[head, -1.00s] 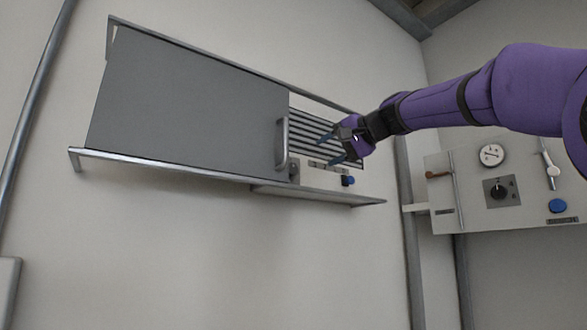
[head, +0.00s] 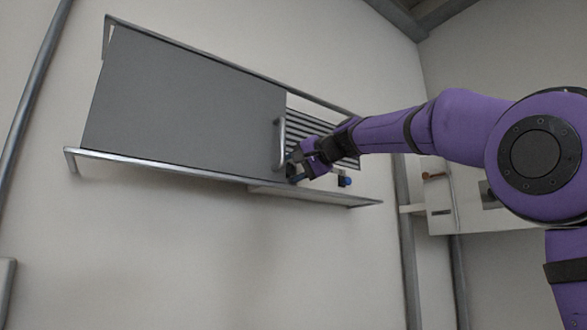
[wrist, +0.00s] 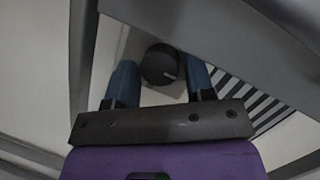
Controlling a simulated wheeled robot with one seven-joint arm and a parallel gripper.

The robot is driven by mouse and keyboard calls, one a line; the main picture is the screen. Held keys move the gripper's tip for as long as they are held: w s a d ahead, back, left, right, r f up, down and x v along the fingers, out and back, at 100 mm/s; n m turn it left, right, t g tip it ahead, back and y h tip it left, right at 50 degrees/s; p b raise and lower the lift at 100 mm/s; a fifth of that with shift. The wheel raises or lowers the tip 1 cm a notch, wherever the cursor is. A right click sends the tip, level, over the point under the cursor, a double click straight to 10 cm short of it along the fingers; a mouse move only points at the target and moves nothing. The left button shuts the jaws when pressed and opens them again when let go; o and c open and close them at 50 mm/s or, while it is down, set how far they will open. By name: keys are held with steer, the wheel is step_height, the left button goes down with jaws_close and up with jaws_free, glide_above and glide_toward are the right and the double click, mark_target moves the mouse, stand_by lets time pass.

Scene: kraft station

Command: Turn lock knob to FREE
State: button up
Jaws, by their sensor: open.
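The lock knob (wrist: 161,65) is a round black knob with a pale mark, seen in the wrist view on a light panel. My gripper (wrist: 162,82) is open, with one blue finger on each side of the knob; I cannot tell whether either finger touches it. In the head view my gripper (head: 292,168) is at the lower right corner of the grey sliding door, and it mostly hides the knob there. Any lettering around the knob is not readable.
The grey door (head: 185,105) with its vertical handle (head: 280,143) runs between metal rails just left of my gripper. A slatted vent (head: 310,122) and a blue button (head: 346,182) are to the right. A control panel (head: 440,205) stands further right, partly behind my arm.

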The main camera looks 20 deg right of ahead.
steer(key=shift+c, duration=0.2)
steer(key=c, duration=0.6)
steer(key=m, duration=0.2)
steer(key=m+y, duration=0.1)
steer(key=m, duration=0.1)
steer(key=shift+f+y, duration=0.15)
steer(key=shift+y, duration=0.15)
steer(key=m+t+y, duration=0.1)
steer(key=m, duration=0.3)
steer(key=shift+f, duration=0.1)
steer(key=m+t, duration=0.1)
steer(key=m, duration=0.1)
steer(key=m+t, duration=0.1)
steer(key=m, duration=0.1)
steer(key=shift+f+m+y, duration=0.15)
steer(key=shift+m+y, duration=0.15)
steer(key=shift+m, duration=0.1)
steer(key=shift+m+t, duration=0.8)
steer(key=shift+m, duration=1.5)
steer(key=shift+m+h, duration=0.3)
steer(key=shift+h, duration=0.2)
